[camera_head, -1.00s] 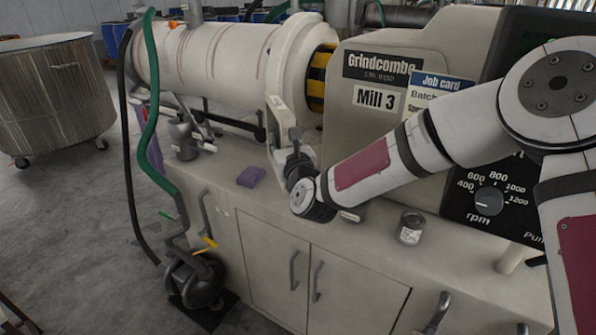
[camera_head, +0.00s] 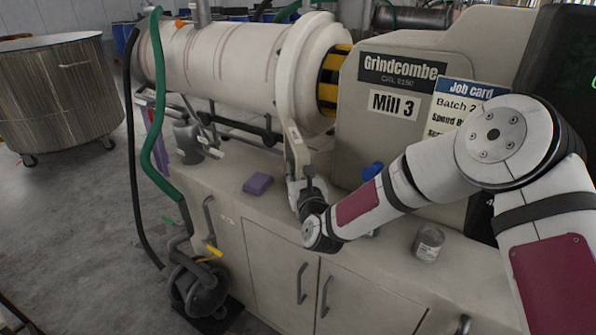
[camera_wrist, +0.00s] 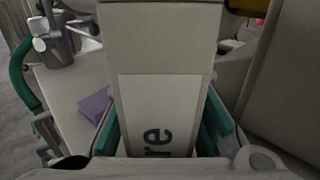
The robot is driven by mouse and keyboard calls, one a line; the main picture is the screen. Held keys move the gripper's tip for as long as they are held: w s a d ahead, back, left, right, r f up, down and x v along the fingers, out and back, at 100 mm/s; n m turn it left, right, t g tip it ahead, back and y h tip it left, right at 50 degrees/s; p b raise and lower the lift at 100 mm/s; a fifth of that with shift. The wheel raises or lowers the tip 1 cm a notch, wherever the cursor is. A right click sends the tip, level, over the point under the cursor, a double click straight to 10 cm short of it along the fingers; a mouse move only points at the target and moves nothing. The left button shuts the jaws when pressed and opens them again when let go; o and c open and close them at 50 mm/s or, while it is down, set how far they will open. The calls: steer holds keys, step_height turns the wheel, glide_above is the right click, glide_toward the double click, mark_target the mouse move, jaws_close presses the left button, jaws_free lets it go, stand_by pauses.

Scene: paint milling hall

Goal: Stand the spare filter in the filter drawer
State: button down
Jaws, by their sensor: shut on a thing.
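The spare filter (camera_wrist: 155,55) is a tall, flat-sided beige piece with a pale label ending in "re". It fills the middle of the wrist view. My gripper (camera_wrist: 162,132) is shut on it, with a teal finger pad on each side. In the head view, my gripper (camera_head: 308,192) is above the bench top, in front of the mill barrel. A pale upright piece (camera_head: 293,140) above it appears to be the filter, hard to separate from the barrel flange behind. I cannot pick out the filter drawer in either view.
Mill 3's housing (camera_head: 402,85) rises behind my arm. Cabinet doors (camera_head: 275,255) with handles are below. Green hose (camera_head: 161,120) hangs at left.

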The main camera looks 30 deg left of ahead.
steer(key=shift+f, duration=0.25)
steer(key=shift+f, duration=0.15)
steer(key=c, duration=1.3)
jaws_free()
steer(key=shift+r, duration=0.2)
steer(key=shift+f, duration=0.1)
